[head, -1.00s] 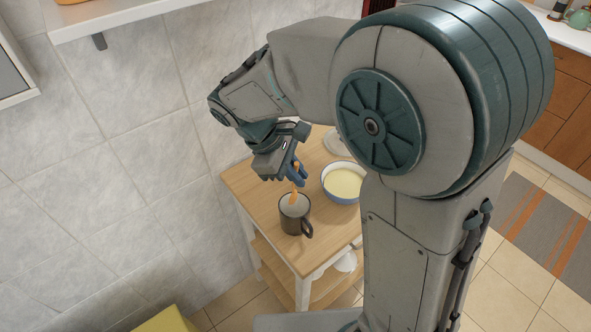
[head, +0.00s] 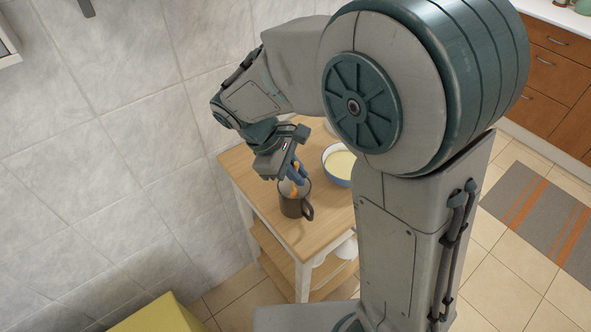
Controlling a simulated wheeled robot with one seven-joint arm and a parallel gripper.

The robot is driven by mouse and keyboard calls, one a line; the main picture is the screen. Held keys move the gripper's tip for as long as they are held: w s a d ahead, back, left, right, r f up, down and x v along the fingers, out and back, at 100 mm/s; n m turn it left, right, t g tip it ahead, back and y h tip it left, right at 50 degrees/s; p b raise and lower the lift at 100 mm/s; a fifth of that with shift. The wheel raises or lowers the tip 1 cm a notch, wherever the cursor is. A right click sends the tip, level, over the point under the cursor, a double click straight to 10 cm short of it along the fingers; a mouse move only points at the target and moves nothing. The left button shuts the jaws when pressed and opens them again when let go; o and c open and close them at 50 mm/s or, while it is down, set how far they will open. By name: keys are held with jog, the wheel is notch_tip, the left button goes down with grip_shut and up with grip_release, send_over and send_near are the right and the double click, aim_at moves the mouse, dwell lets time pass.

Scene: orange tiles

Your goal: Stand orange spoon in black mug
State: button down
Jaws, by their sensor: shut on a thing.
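The black mug (head: 295,207) stands upright on the wooden cart top, its handle toward the lower right. My gripper (head: 298,178) is directly above the mug, its blue fingers close to the rim. It is shut on the orange spoon (head: 293,190), which shows as a small orange patch at the mug's opening. The lower part of the spoon is hidden by the mug wall, and its upper part is hidden by the fingers. I cannot tell whether the spoon touches the mug's bottom.
A blue-and-white bowl (head: 338,166) with pale yellow contents stands right of the mug, partly behind my arm. The wooden cart (head: 311,238) has bare top in front of the mug. A tiled wall (head: 120,150) is at left, and a yellow object (head: 160,315) is at lower left.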

jog(key=c, duration=1.5)
grip_release()
jog(key=shift+o, duration=0.2)
jog(key=v, duration=1.3)
jog(key=shift+a+r, duration=0.2)
jog(key=shift+r, duration=0.15)
jog(key=shift+d, duration=0.1)
jog(key=s+d+f+m+t+y, duration=0.1)
jog(key=s+d+f+m+y, duration=0.2)
jog(key=d, duration=0.6)
jog(key=s+d+f+m+t+y, duration=0.2)
jog(key=s+d+f+m, duration=0.1)
jog(key=s+d+m, duration=0.4)
jog(key=d+m, duration=0.1)
jog(key=m, duration=0.2)
jog(key=shift+s+d+f+y, duration=0.2)
jog(key=shift+d+f+y, duration=0.1)
jog(key=shift+d+y, duration=0.1)
